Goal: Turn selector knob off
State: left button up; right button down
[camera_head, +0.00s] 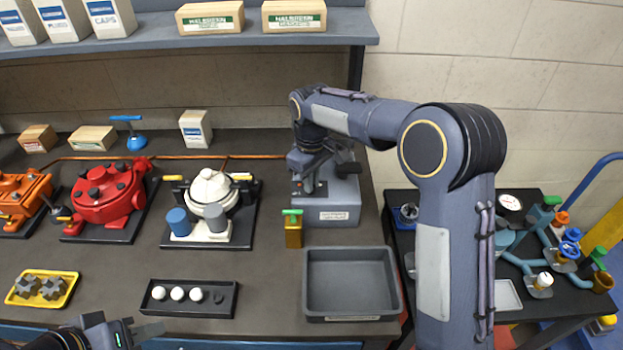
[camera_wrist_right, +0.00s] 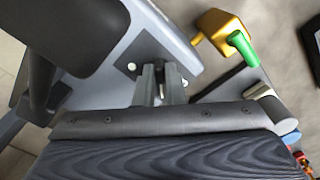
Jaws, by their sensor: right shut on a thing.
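The grey control box (camera_head: 333,205) stands at the back right of the bench, with a label on its front. My right gripper (camera_head: 303,187) reaches down to the box's top left part. In the right wrist view my right gripper (camera_wrist_right: 161,82) is shut on the small dark selector knob (camera_wrist_right: 161,70), which is mostly hidden between the fingers. The knob's exact angle cannot be read. My left gripper (camera_head: 148,331) is at the bottom left edge, away from the box; its opening is unclear.
A gold padlock-like block with a green top (camera_head: 293,232) stands just in front of the box. An empty grey tray (camera_head: 350,317) lies nearer. A black holder (camera_head: 190,312), a white motor (camera_head: 209,190) and a red motor (camera_head: 105,200) are to the left.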

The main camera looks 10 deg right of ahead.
jog(key=n+p, duration=0.1)
jog(key=n, duration=0.2)
jog(key=shift+r+n, duration=0.1)
jog(key=shift+n, duration=0.3)
jog(key=n+p, duration=0.1)
jog(key=n, duration=0.3)
jog(key=shift+w, duration=0.15)
jog(key=shift+n, duration=0.3)
jog(key=c, duration=1.5)
grip_release()
notch_tip(320, 180, up, 6)
jog(key=shift+r+b, duration=0.15)
jog(key=shift+b, duration=0.15)
jog(key=shift+r, duration=0.7)
